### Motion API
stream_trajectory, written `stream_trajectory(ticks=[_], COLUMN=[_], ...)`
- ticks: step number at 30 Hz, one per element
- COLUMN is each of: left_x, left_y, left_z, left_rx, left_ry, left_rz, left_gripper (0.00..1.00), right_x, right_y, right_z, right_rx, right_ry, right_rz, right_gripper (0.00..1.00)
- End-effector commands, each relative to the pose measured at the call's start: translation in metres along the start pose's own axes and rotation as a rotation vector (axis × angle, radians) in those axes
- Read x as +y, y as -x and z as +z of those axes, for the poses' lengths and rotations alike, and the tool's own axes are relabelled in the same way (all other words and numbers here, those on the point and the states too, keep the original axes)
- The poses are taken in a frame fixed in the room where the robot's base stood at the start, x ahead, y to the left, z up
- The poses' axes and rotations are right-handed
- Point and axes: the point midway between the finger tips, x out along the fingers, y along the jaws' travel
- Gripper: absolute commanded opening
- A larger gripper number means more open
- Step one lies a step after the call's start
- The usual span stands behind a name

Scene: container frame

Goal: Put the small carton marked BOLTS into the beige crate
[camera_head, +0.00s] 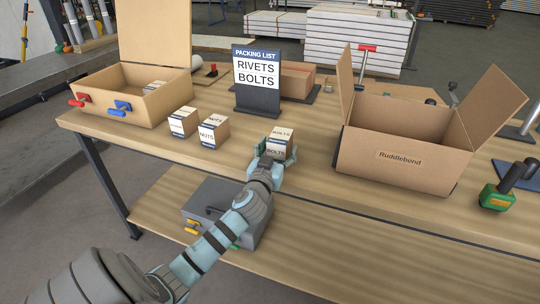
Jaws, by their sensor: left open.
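The small carton marked BOLTS (281,138) stands upright near the front edge of the workbench. My left gripper (276,156) is at this carton, with its open fingers on either side of the carton's lower part. I cannot tell whether the fingers touch it. The beige crate (160,104) stands at the left end of the bench with its lid raised and red and blue clamps on its front. A small carton (153,87) lies inside it, its label not readable. My right gripper is out of view.
Two small cartons, one marked NUTS (214,131) and another (184,122), stand between crate and gripper. A packing list sign (257,75) reads RIVETS, BOLTS. An open Ruddlebond cardboard box (390,155) stands right. A grey toolbox (215,200) sits on the lower shelf.

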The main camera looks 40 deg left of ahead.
Motion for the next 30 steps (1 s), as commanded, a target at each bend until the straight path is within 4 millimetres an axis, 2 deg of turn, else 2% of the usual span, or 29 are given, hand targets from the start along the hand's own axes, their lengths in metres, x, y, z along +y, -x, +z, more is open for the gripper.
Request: stream_trajectory(ticks=[5,12,15,19,25,26,28,29,30], left_x=[-0.004,-0.005,-0.005,-0.005,-0.006,-0.006,-0.009,-0.011,-0.015], left_y=[0.041,0.109,0.126,0.134,0.134,0.133,0.130,0.129,0.129], left_z=[-0.003,-0.003,-0.003,-0.004,-0.002,0.003,0.031,0.051,0.086], left_rx=[-0.001,-0.002,-0.001,0.000,-0.005,-0.015,-0.076,-0.121,-0.199], left_ry=[-0.001,0.001,0.000,0.001,-0.002,-0.007,-0.040,-0.064,-0.103], left_rz=[0.002,0.001,0.000,0.000,-0.001,-0.002,-0.005,-0.007,-0.006], left_gripper=[0.68,0.68,0.68,0.68,0.68,0.68,0.68,0.68,0.68], right_x=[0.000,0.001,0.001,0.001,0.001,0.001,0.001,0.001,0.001], right_y=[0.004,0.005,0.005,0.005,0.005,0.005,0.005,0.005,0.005], right_z=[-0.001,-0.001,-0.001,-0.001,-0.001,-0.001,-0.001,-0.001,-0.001], right_rx=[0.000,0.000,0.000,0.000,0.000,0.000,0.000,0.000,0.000], right_ry=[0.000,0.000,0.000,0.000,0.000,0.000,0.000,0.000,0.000], right_rz=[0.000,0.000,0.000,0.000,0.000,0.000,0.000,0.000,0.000], right_gripper=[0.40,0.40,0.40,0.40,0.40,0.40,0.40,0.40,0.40])
